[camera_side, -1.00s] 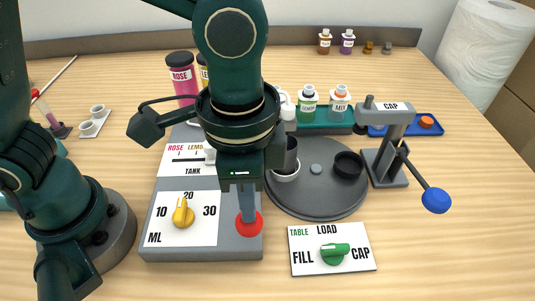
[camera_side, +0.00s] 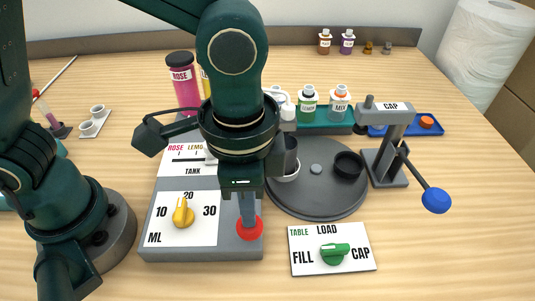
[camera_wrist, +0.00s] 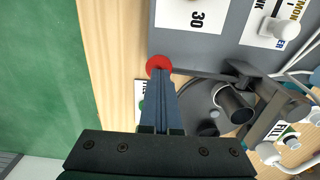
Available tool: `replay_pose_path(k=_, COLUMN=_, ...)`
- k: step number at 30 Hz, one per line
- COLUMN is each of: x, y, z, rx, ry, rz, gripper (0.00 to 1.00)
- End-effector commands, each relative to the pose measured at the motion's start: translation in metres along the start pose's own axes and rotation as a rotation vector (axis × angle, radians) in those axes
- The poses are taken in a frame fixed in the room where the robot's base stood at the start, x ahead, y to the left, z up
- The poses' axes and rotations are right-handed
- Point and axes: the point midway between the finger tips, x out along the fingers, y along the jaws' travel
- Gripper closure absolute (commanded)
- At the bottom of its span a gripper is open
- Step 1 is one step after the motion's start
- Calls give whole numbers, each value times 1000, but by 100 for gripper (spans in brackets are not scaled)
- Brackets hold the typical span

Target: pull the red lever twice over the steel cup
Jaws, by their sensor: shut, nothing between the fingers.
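The red lever's round end (camera_side: 249,230) shows at the front right of the grey dispenser base. It also shows in the wrist view (camera_wrist: 158,64). My gripper (camera_side: 248,221) is shut and empty, with its fingertips overlapping the red end; they look to be at or on it. In the wrist view the cup (camera_wrist: 232,104) is right of my fingers.
The dark round table (camera_side: 320,192) also holds a black ring (camera_side: 348,165). The cap press (camera_side: 388,145) with a blue-ended handle (camera_side: 436,200) stands at right. A FILL/LOAD/CAP panel with a green knob (camera_side: 335,254) lies in front. A yellow dial (camera_side: 183,213) is left of the lever.

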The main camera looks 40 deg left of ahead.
Motion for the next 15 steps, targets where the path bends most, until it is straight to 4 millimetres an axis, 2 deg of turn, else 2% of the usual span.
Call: replay_pose_path(k=15, x=-41, y=0, z=0, rx=0, ry=3, rz=0, gripper=100)
